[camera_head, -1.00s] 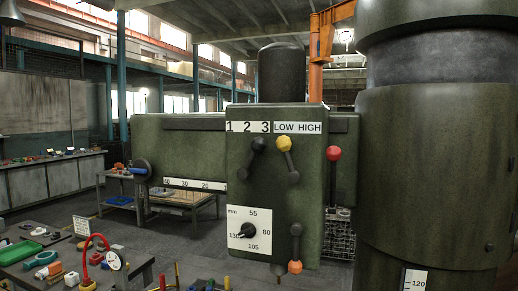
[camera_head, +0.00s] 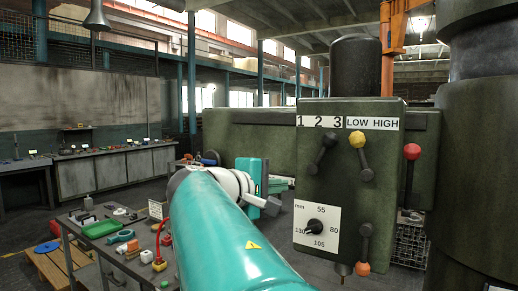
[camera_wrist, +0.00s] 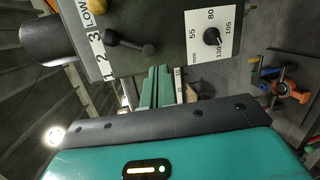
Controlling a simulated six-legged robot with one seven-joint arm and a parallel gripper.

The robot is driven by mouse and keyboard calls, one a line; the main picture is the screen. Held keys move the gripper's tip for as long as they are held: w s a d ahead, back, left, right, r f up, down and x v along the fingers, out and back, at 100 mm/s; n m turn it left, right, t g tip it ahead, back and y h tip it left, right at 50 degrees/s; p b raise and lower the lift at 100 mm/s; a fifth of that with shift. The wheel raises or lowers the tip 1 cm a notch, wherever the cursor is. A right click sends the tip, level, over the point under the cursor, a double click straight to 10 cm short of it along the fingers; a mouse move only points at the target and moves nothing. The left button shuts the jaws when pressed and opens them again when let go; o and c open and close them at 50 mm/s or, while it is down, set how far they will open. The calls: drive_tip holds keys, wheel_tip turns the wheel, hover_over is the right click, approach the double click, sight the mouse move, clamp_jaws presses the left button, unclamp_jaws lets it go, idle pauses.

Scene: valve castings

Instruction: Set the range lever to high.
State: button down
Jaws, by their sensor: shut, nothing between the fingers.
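The range lever (camera_head: 355,139) sits on the green control head, under the LOW HIGH label (camera_head: 373,124). Its yellow knob is up and to the left, on the LOW side, and its pivot is lower right. In the wrist view the knob (camera_wrist: 100,5) shows at the top edge, next to LOW. My gripper (camera_head: 268,205) is shut and empty, left of the control head and apart from the lever. My teal arm reaches up from the bottom of the head view.
A dark lever (camera_head: 322,155) under 1 2 3 stands close left of the range lever. A red-knobbed lever (camera_head: 411,152) is to the right, an orange-knobbed one (camera_head: 362,268) below. A dial plate (camera_head: 317,225) sits lower left. A cluttered table (camera_head: 85,235) stands at left.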

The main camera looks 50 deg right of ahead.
sight(361, 156)
drive_tip(key=s+d+r+g+h, duration=0.1)
drive_tip(key=d+r+g+h, duration=0.1)
drive_tip(key=r, duration=0.4)
drive_tip(key=shift+s+d+r+g, duration=0.25)
drive_tip(key=shift+d+r+g, duration=0.15)
drive_tip(key=shift+d, duration=0.4)
drive_tip(key=shift+f, duration=0.1)
drive_tip(key=d, duration=0.3)
drive_tip(key=s+d, duration=0.1)
drive_tip(key=d, duration=0.5)
drive_tip(key=shift+s+d+r, duration=0.1)
drive_tip(key=shift+s+r, duration=0.1)
drive_tip(key=shift+r, duration=0.05)
drive_tip(key=s+d, duration=0.3)
drive_tip(key=shift+s+r, duration=0.1)
drive_tip(key=shift+r, duration=0.3)
